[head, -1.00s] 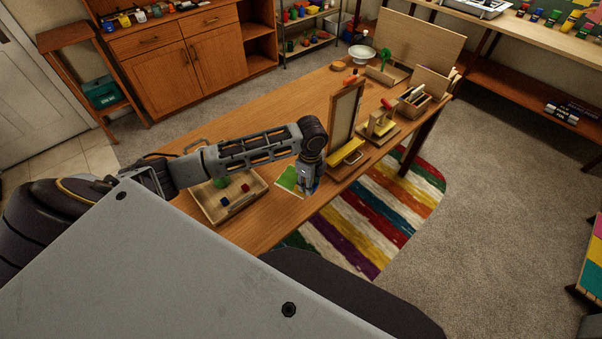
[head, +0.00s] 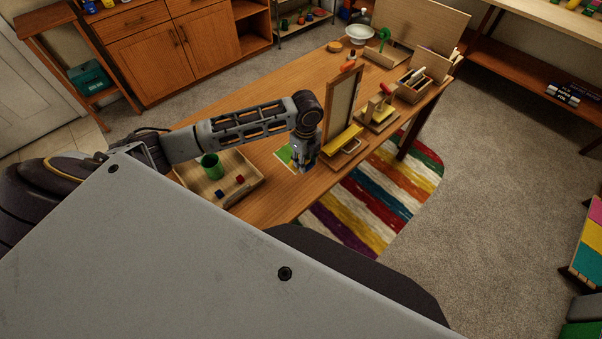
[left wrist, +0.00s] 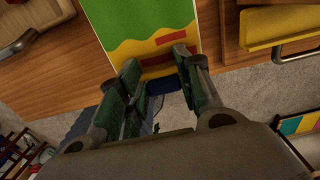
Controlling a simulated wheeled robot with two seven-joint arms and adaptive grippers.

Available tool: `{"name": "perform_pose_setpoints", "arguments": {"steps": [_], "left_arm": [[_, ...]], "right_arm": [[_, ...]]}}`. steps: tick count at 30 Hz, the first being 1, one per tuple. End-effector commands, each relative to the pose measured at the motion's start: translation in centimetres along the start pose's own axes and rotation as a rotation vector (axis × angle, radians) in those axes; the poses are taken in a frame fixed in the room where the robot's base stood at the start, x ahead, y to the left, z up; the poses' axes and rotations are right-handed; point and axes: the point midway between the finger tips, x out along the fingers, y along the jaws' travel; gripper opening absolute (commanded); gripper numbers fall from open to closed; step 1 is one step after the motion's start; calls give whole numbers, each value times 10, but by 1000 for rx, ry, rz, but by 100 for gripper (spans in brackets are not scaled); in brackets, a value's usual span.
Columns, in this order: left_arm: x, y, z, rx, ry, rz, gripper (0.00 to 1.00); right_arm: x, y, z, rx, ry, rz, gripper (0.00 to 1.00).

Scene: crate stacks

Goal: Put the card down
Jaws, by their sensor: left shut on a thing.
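The card (head: 284,156), painted green with a pale edge, shows beside my left gripper (head: 305,162) at the near edge of the wooden table in the head view. In the left wrist view the card (left wrist: 140,22) is green above a wavy yellow band with red bars. My left gripper (left wrist: 157,62) is shut on the card's near end there, with one finger on each side. A blue patch shows between the fingers. I cannot tell whether the card touches the tabletop. My right gripper is not in view.
A wooden tray (head: 252,184) with a green cup (head: 212,166) and small blocks stands left of the card. An upright framed board (head: 342,103) and a yellow piece with a handle (head: 344,139) stand close on the right. A striped rug (head: 375,200) lies below the table edge.

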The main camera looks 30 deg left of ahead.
Motion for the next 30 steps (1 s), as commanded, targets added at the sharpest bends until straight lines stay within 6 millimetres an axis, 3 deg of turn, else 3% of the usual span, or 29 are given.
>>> {"name": "perform_pose_setpoints", "arguments": {"steps": [12, 25, 30], "left_arm": [[50, 0, 0, -1, 0, 1, 19], [55, 0, 0, -1, -1, 1, 19], [68, 1, 0, 0, -2, 2, 19]], "right_arm": [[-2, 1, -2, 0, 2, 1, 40], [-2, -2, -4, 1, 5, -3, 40], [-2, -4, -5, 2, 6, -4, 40]]}}
